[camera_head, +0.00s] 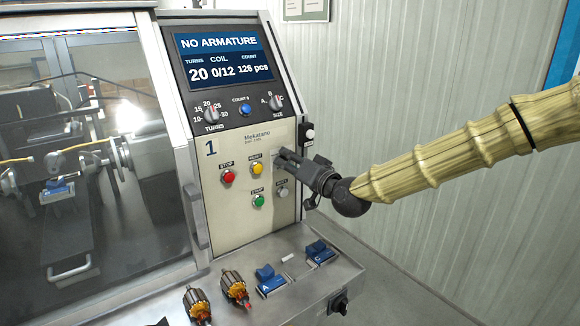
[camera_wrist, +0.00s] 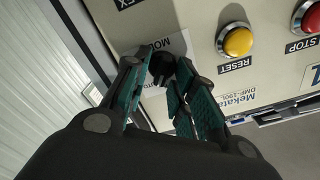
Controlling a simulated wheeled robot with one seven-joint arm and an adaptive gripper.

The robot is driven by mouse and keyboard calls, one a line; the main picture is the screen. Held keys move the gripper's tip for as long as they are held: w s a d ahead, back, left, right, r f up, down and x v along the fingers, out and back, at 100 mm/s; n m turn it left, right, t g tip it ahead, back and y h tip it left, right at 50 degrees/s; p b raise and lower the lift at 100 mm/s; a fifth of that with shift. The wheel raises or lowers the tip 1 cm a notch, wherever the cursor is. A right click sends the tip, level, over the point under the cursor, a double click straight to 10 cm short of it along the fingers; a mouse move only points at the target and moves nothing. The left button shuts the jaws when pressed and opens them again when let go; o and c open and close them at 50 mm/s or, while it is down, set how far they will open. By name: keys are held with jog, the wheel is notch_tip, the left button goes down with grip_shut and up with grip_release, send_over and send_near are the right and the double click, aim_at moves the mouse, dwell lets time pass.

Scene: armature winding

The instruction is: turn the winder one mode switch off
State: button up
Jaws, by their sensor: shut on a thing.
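The mode switch is a black rotary knob (camera_wrist: 162,68) on winder one's cream panel (camera_head: 225,190), which bears a large "1". In the wrist view a partly covered "MO..." label is beside it. My gripper (camera_head: 281,157) reaches in from the right at the panel's upper right. Its teal-padded fingers are closed around the knob, one on each side. In the head view my fingers hide the knob, and its exact setting is hard to read.
The yellow reset button (camera_head: 257,169) is just left of my fingertips, with red stop (camera_head: 229,176) and green start (camera_head: 258,200) buttons nearby. A display (camera_head: 223,58) reads "NO ARMATURE". Armatures (camera_head: 234,288) and blue blocks (camera_head: 271,281) rest on the ledge below.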

jog(key=shift+s+a+n+b, duration=0.1)
jog(key=shift+n+b, duration=1.55)
jog(key=shift+n, duration=0.1)
jog(key=shift+s+a+n+b, duration=0.1)
jog(key=shift+n+b, duration=1.5)
jog(key=shift+n, duration=0.15)
jog(key=o, duration=0.7)
jog(key=shift+w, duration=0.1)
jog(key=v, duration=1.2)
jog(key=shift+r, duration=0.1)
